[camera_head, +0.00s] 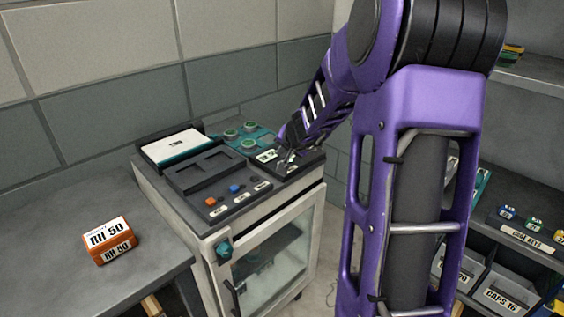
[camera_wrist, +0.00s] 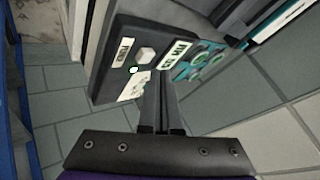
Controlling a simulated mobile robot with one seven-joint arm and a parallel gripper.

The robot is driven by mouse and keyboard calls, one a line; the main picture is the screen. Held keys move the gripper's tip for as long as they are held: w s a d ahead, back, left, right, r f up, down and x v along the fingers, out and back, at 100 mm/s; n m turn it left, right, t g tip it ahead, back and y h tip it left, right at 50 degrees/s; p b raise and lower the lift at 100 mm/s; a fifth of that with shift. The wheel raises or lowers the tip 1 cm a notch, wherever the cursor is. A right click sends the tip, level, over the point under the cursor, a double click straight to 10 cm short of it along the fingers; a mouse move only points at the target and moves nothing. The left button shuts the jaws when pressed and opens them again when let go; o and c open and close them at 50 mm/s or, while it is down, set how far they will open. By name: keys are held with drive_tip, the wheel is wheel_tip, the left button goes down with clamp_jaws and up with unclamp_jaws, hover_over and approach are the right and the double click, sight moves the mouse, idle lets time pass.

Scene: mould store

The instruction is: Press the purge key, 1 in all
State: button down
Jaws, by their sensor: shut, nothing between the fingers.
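The dark control panel (camera_wrist: 112,72) carries a pale square key (camera_wrist: 146,55) beside a small label (camera_wrist: 126,48) that seems to read PURGE, though the print is blurred. A lit greenish-white lamp (camera_wrist: 133,70) sits near that key. My gripper (camera_wrist: 159,84) is shut and empty, its fingertips over the panel just below the key in the wrist view. I cannot tell whether they touch the panel. In the head view my gripper (camera_head: 286,163) is over the right-hand panel (camera_head: 302,166) on top of the cabinet, and the key cannot be made out there.
Another panel (camera_head: 235,208) with blue and orange buttons lies in front on the cabinet top. Teal fittings with green round tops (camera_head: 248,145) stand behind. An orange RH 50 block (camera_head: 108,240) sits on the left bench. Shelves with grey bins (camera_head: 505,292) are at right.

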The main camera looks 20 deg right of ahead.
drive_tip(key=shift+r+p, duration=1.9)
drive_tip(key=shift+r, duration=0.45)
drive_tip(key=shift+r, duration=0.1)
